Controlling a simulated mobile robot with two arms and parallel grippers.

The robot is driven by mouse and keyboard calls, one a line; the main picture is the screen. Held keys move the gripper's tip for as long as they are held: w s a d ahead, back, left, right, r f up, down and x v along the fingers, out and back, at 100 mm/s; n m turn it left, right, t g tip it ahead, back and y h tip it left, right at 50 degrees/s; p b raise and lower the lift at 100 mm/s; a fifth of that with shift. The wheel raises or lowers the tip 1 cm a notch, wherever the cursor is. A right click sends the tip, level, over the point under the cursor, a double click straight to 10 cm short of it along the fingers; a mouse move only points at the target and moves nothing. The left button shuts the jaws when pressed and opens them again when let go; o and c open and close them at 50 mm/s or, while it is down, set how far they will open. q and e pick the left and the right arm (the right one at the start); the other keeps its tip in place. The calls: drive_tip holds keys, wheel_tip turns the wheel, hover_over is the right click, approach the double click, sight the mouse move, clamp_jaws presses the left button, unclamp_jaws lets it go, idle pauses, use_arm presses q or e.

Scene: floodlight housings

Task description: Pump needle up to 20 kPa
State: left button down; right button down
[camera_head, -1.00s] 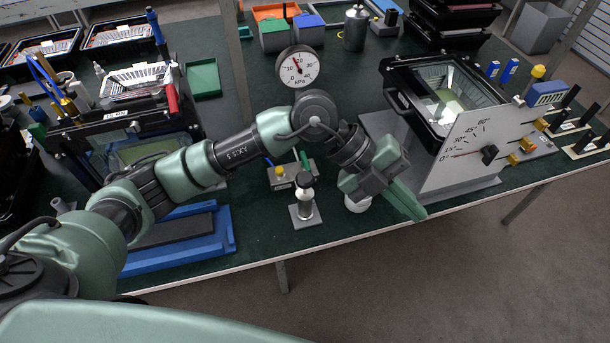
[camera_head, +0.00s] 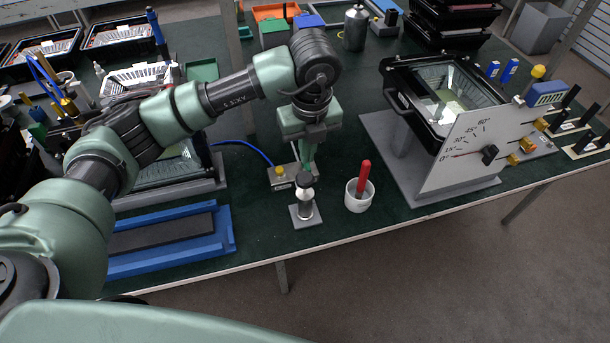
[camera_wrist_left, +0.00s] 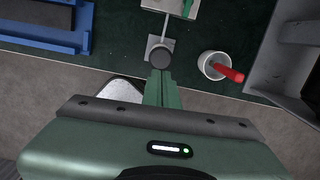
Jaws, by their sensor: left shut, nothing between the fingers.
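The hand pump (camera_head: 304,211) stands upright near the front edge of the bench, with a black knob above a white collar. In the left wrist view its round black knob (camera_wrist_left: 162,57) is just ahead of the fingertips. My left gripper (camera_head: 306,168) points down, its green fingers together and empty, close above or behind the knob. I cannot tell whether they touch it. The fingers also show in the wrist view (camera_wrist_left: 162,76). The round kPa gauge is hidden behind my left arm, so its needle cannot be read. My right gripper is not in view.
A white cup (camera_head: 357,204) with a red-handled tool (camera_head: 364,178) stands right of the pump. A small fitting with a yellow knob (camera_head: 280,172) and blue hose is behind it. A blue tray (camera_head: 226,235) lies left. A housing stand with dial panel (camera_head: 445,180) is right.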

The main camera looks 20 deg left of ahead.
sight(306, 179)
use_arm(q)
drive_tip(key=shift+w+a+f+b, duration=0.15)
drive_tip(key=shift+f+b, duration=0.8)
drive_tip(key=shift+f, duration=0.85)
drive_tip(key=shift+w+a+f+b, duration=0.1)
drive_tip(key=shift+f+b, duration=0.85)
drive_tip(key=shift+f, duration=0.8)
